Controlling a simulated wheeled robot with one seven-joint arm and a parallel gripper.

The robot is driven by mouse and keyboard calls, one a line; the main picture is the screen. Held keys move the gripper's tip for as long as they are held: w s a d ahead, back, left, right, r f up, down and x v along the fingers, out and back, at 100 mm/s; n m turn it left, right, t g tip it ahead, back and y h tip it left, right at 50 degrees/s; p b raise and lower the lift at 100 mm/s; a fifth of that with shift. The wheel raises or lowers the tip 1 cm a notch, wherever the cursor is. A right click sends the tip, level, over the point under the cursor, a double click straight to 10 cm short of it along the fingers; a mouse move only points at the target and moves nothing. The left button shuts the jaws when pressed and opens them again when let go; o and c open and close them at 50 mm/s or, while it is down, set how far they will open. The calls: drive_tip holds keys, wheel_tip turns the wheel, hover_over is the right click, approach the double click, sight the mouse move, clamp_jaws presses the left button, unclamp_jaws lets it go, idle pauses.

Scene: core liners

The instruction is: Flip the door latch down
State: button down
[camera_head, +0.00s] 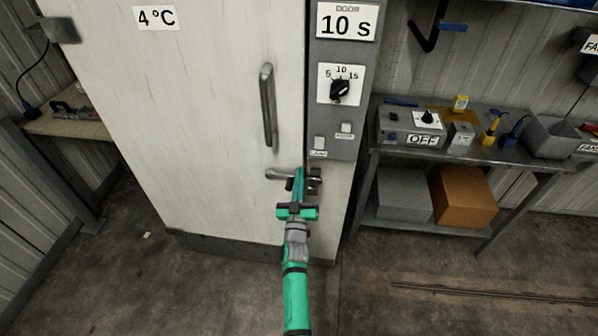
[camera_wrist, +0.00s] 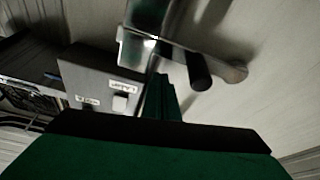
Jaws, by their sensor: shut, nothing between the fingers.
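The white cabinet door (camera_head: 205,120) is closed and carries a long vertical metal handle (camera_head: 268,105). The metal door latch (camera_head: 278,174) is below that handle, at the door's right edge, with its lever pointing left and roughly level. My green gripper (camera_head: 298,172) is shut and empty, with its fingertips at the latch, covering part of it. In the wrist view the latch (camera_wrist: 232,72), with a dark peg, is just above and right of the closed fingers (camera_wrist: 162,97). I cannot tell whether the fingers touch it.
A grey control panel (camera_head: 333,120) with a dial and small switches is right of the door. A metal bench (camera_head: 490,165) with tools and an OFF-labelled box stands to the right, boxes on its lower shelf. A wooden bench (camera_head: 70,122) is at left.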

drive_tip(key=f+m, duration=0.1)
drive_tip(key=f+m+h, duration=0.1)
drive_tip(key=f+m, duration=0.1)
drive_tip(key=m, duration=0.1)
drive_tip(key=shift+d+h, duration=0.3)
drive_tip(key=shift+h, duration=0.1)
drive_tip(key=shift+s+f, duration=0.1)
drive_tip(key=shift+f, duration=0.1)
drive_tip(key=shift+r, duration=0.1)
drive_tip(key=s+a+r, duration=0.1)
drive_tip(key=s+a, duration=0.1)
drive_tip(key=s, duration=0.7)
drive_tip(key=shift+r, duration=0.15)
drive_tip(key=shift+a, duration=0.1)
idle(0.4)
